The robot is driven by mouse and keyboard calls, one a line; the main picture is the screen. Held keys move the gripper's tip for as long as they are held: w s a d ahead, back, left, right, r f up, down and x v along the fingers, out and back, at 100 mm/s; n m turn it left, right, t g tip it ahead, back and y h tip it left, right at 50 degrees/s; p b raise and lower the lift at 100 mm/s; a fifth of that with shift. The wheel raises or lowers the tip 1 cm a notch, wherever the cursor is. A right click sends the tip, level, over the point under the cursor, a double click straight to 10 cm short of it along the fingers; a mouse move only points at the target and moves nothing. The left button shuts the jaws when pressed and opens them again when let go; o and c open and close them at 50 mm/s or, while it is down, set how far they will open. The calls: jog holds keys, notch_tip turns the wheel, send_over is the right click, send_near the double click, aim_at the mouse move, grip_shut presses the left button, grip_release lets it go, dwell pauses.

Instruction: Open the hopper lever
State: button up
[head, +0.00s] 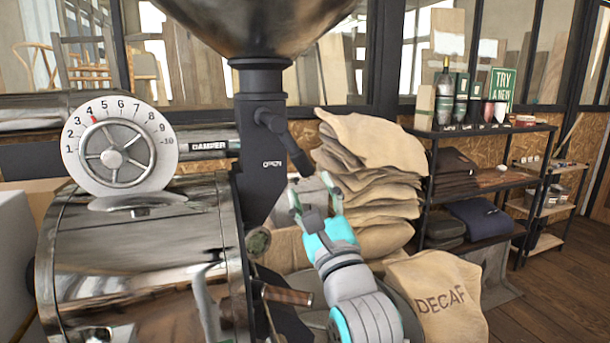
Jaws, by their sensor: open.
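The hopper lever (285,140) is a dark handle on the right side of the black hopper neck (261,120). It slants down to the right from its pivot. The word OPEN is printed on the neck just below it. The metal hopper (255,22) sits above, cut off by the top edge. My gripper (315,192) is below and slightly right of the lever's lower end. Its fingers point up, spread apart, with nothing between them. It appears clear of the lever, though the depth gap is hard to judge.
The roaster drum (140,260) and damper dial (119,146) stand at left. A wooden-handled lever (285,295) juts out below the neck. Stacked burlap sacks (370,185) and a DECAF sack (440,295) are behind and right. A shelf (490,180) stands farther right; floor is free there.

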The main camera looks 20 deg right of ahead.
jog(key=shift+v, duration=2.35)
jog(key=s+f+n+g, duration=0.1)
jog(key=s+f+n, duration=0.4)
jog(key=f, duration=0.5)
jog(key=s+f+n+g, duration=0.2)
jog(key=s+f+n, duration=0.25)
jog(key=f, duration=0.55)
jog(key=s+f+n+g, duration=0.1)
jog(key=s+f+n, duration=0.4)
jog(key=f, duration=0.5)
jog(key=s+f+n+g, duration=0.1)
jog(key=s+f+n, duration=0.3)
jog(key=s, duration=0.5)
jog(key=s+f+n+g, duration=0.2)
jog(key=s+n, duration=0.4)
jog(key=s, duration=0.3)
jog(key=s+f+n+g, duration=0.1)
jog(key=s+f+n, duration=0.4)
jog(key=s, duration=0.5)
jog(key=shift+f+g, duration=0.3)
